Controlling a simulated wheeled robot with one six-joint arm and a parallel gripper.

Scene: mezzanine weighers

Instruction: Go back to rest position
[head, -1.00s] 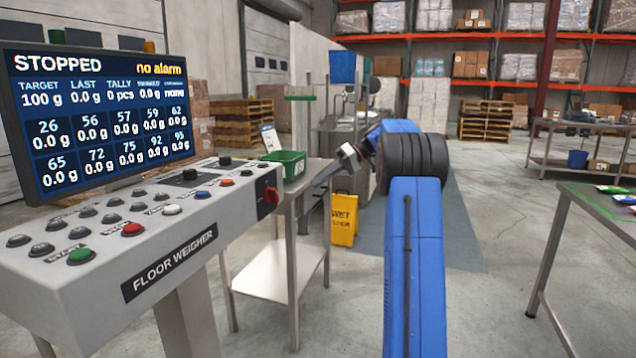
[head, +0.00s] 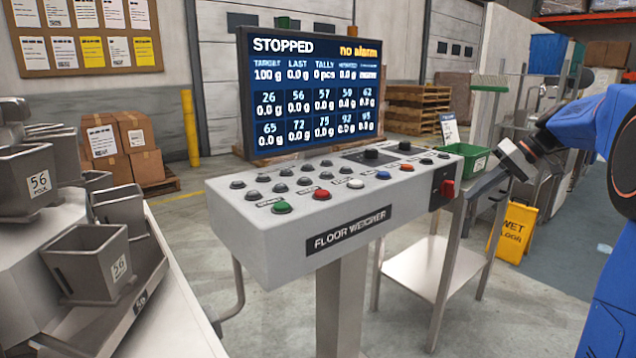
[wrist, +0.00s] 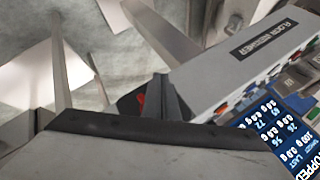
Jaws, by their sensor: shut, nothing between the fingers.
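My blue arm (head: 610,210) reaches in from the right of the head view. My gripper (head: 474,192) is at its end, dark and pointing down to the left, near the right end of the floor weigher console (head: 350,195). In the wrist view my gripper (wrist: 165,88) is shut and empty, with the console (wrist: 240,70) close beside it. A red switch (head: 448,188) on the console's end lies close to the fingers in the head view. I cannot tell the exact gap between them.
The console's screen (head: 310,90) reads STOPPED and no alarm. A steel stand (head: 425,265) with a green bin (head: 466,160) is behind the console. A yellow wet-floor sign (head: 513,232) stands at right. Weigher buckets (head: 85,270) fill the left. Open concrete floor shows between.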

